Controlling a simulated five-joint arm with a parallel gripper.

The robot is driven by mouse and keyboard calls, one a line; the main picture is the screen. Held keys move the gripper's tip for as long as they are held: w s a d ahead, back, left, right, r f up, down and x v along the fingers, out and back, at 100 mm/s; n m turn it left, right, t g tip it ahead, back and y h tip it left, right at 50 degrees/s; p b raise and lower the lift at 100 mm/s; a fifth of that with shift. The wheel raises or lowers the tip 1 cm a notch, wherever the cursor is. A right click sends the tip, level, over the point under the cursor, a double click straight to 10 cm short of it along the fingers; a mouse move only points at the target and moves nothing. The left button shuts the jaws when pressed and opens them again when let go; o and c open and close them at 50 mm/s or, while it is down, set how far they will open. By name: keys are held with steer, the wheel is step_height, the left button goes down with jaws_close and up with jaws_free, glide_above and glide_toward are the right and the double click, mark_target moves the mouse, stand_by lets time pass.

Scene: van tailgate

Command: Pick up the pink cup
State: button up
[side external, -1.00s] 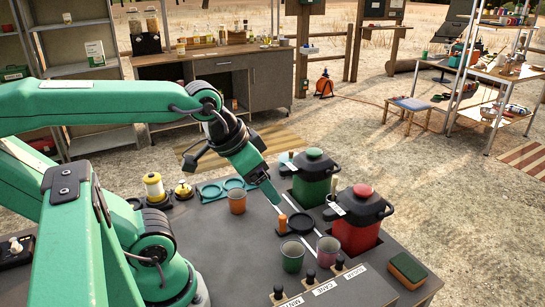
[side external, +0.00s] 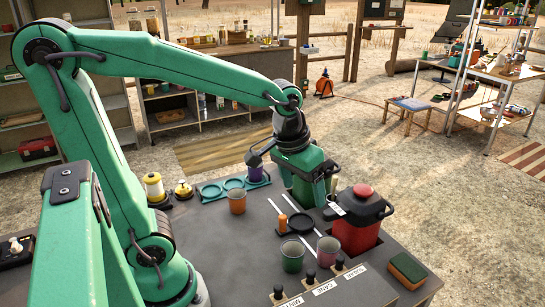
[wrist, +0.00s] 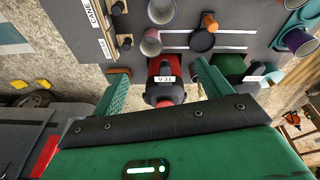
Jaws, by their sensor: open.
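The pink cup (side external: 327,251) stands upright on the dark table in the side view, left of the red flask and right of a green cup (side external: 292,256). In the wrist view the pink cup (wrist: 150,43) is at the upper middle, just beyond the red flask. My gripper (side external: 322,196) is in front of the green flask at the far side of the table, beyond and apart from the pink cup. In the wrist view the fingers of my gripper (wrist: 160,70) are spread with nothing held, and the red flask shows between them.
The red flask (side external: 356,235) stands close to the pink cup. The green flask (side external: 303,188) is partly hidden by my gripper.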

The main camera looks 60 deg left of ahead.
mark_target(331, 237)
steer(key=w+f+g, duration=0.1)
steer(key=w+f, duration=0.1)
steer(key=w+d+f+n+g, duration=0.1)
steer(key=w+f, duration=0.2)
steer(key=w+d+f+n, duration=0.1)
steer(key=w+f, duration=0.1)
steer(key=f, duration=0.1)
steer(key=shift+w+d+f+g, duration=0.15)
steer(key=shift+d+f+g, duration=0.1)
steer(key=shift+g, duration=0.15)
steer(key=shift+f, duration=1.25)
steer(key=shift+w+f, duration=0.1)
steer(key=shift+f, duration=2.5)
steer(key=c, duration=1.3)
